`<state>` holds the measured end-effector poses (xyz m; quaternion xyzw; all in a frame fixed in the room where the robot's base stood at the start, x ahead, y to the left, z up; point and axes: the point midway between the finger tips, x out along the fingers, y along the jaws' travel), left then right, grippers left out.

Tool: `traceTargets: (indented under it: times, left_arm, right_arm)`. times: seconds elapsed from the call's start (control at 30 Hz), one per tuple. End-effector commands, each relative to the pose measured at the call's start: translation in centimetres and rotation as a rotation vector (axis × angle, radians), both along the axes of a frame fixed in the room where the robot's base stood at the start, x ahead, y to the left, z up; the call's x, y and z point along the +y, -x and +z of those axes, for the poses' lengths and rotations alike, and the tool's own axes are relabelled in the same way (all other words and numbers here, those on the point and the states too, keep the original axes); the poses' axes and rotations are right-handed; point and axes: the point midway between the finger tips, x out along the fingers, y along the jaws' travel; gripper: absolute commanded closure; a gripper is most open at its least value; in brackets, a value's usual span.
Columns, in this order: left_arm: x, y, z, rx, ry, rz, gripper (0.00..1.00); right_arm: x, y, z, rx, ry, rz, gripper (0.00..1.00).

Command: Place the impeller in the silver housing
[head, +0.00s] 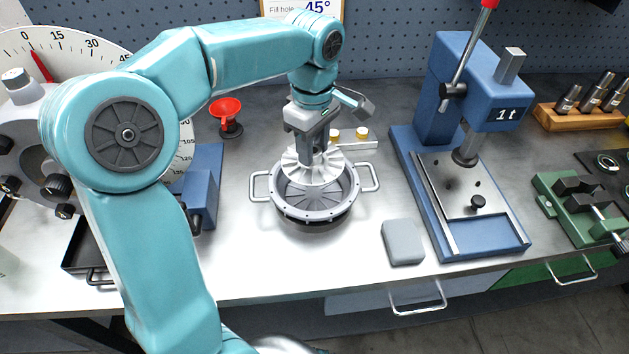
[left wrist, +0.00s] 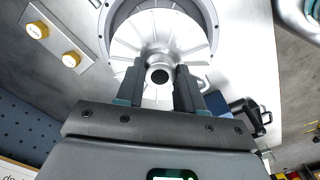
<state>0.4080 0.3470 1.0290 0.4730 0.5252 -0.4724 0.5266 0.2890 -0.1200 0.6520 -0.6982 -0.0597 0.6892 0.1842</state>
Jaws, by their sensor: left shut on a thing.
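The impeller (head: 303,167) is a pale silver bladed wheel. My left gripper (head: 318,150) is shut on its central hub and points down. The silver housing (head: 316,211) is a round open bowl with a bolted rim and two side handles on the bench. In the head view the impeller overlaps the back left part of the housing's opening. In the left wrist view the impeller (left wrist: 125,42) sits between the fingers (left wrist: 160,78), with the housing rim (left wrist: 214,14) behind it. I cannot tell whether the impeller touches the housing. My right gripper is not in view.
A blue press (head: 440,105) stands right of the housing. A grey block (head: 402,242) lies at the front right. A red funnel-like piece (head: 227,110) is at the back left. A plate with yellow-topped pegs (head: 361,134) lies behind the housing. The bench in front of the housing is clear.

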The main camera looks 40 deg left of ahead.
Motion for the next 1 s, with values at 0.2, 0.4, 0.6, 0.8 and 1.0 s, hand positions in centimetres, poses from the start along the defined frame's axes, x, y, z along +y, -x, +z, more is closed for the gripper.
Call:
traceTargets:
  times: [0.2, 0.4, 0.6, 0.8, 1.0]
  left_arm:
    - [0.0, -0.2, -4.4, 0.001, 0.0, 0.001, 1.0]
    - [0.0, -0.3, -6.6, 0.003, -0.001, 0.001, 1.0]
    - [0.0, -0.3, -9.2, 0.001, 0.0, 0.001, 1.0]
    - [0.0, -0.4, -9.3, -0.001, 0.0, 0.001, 1.0]
    - [0.0, -0.4, -9.7, 0.0, 0.0, 0.0, 0.6]
  right_arm:
    - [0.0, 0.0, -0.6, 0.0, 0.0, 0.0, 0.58]
    - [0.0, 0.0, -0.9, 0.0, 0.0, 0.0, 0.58]
    - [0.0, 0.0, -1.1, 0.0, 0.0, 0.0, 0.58]
    - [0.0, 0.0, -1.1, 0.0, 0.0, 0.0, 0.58]
    - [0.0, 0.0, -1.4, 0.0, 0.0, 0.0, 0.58]
